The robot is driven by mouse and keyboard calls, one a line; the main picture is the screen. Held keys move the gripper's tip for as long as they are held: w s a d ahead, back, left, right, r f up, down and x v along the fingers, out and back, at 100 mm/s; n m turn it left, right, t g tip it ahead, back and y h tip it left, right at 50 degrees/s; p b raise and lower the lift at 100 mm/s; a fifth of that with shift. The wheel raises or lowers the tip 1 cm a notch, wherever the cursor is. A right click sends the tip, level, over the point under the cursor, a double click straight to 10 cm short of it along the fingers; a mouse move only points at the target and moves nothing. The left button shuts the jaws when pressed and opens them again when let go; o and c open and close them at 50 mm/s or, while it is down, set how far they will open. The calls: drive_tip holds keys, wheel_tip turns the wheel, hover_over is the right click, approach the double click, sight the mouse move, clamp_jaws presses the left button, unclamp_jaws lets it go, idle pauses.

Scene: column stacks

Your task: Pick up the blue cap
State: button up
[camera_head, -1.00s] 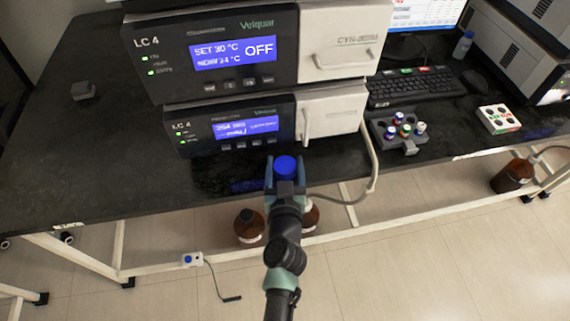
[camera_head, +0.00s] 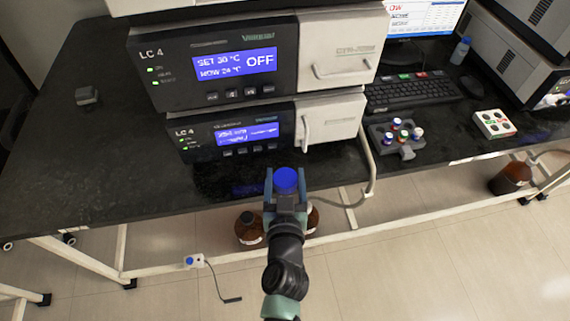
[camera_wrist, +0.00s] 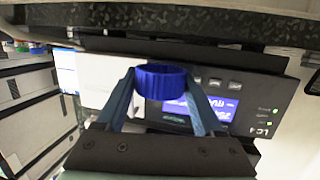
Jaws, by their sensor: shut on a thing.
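The blue cap (camera_head: 286,180) is round with a ribbed side. It is between the fingertips of my gripper (camera_head: 286,190), in front of the lower LC 4 unit near the bench's front edge. In the wrist view the cap (camera_wrist: 162,82) sits between the two fingers of my gripper (camera_wrist: 163,92), which are shut on it from both sides. No bottle shows joined to the cap. Its underside is hidden in the head view.
Two stacked LC 4 units (camera_head: 200,72) stand behind my gripper. A grey rack (camera_head: 380,134) with several capped vials is to the right, near a keyboard (camera_head: 408,92). Brown bottles (camera_head: 250,228) stand below the bench edge. The bench's left part (camera_head: 70,160) is mostly clear.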

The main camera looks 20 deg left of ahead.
drive_tip(key=f+b+v, duration=0.2)
drive_tip(key=b+v, duration=0.1)
drive_tip(key=v, duration=1)
drive_tip(key=shift+s+d+f, duration=0.15)
drive_tip(key=shift+s+f, duration=0.05)
drive_tip(key=shift+s, duration=0.25)
